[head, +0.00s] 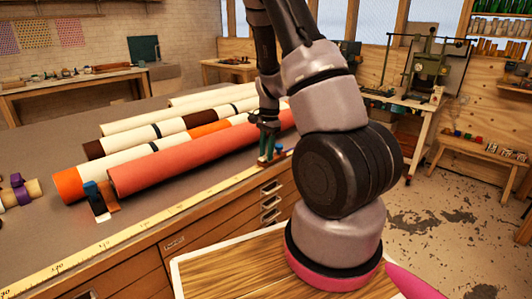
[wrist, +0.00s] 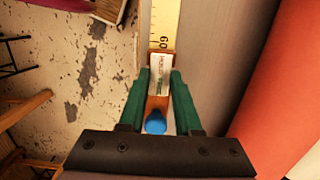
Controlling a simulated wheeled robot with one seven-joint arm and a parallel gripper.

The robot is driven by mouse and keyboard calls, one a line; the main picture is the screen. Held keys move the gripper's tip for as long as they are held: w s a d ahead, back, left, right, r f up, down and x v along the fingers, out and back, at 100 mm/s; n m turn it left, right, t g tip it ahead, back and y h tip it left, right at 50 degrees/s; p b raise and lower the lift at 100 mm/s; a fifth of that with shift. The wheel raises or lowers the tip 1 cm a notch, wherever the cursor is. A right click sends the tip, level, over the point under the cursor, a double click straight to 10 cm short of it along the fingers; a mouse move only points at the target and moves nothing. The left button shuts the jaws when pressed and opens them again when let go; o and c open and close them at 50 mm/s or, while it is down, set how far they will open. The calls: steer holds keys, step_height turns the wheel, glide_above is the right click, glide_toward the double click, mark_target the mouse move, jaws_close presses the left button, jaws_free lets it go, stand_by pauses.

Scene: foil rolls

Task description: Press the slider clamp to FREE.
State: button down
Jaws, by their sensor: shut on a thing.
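The slider clamp (wrist: 159,110) is a copper-brown block with a white label and a blue knob (wrist: 155,123), seen in the wrist view on the edge of the measuring strip. The small lettering on the label is too blurred to read surely. My gripper (wrist: 161,78) has green fingers, one on each side of the clamp, and is shut on it. In the head view my gripper (head: 267,158) reaches down at the table's far right edge, beside the end of the red roll. The clamp is mostly hidden by the fingers there.
A red roll (head: 200,154) and several white, brown and orange rolls lie on the grey table. A second clamp with a blue knob (head: 93,192) stands at the red roll's near end. A yellow measuring strip (head: 150,219) runs along the table edge, above wooden drawers (head: 270,205).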

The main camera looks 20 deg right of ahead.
steer(key=shift+w+d+f+g+y, duration=0.1)
steer(key=shift+d+g+y, duration=0.2)
steer(key=shift+y, duration=0.55)
steer(key=shift+w+d+g+y, duration=0.1)
steer(key=shift+g+y, duration=0.3)
steer(key=shift+y, duration=0.45)
steer(key=c, duration=0.6)
jaws_free()
steer(key=v, duration=1)
steer(key=shift+d, duration=0.1)
steer(key=shift+d+r, duration=0.15)
steer(key=shift+r, duration=0.25)
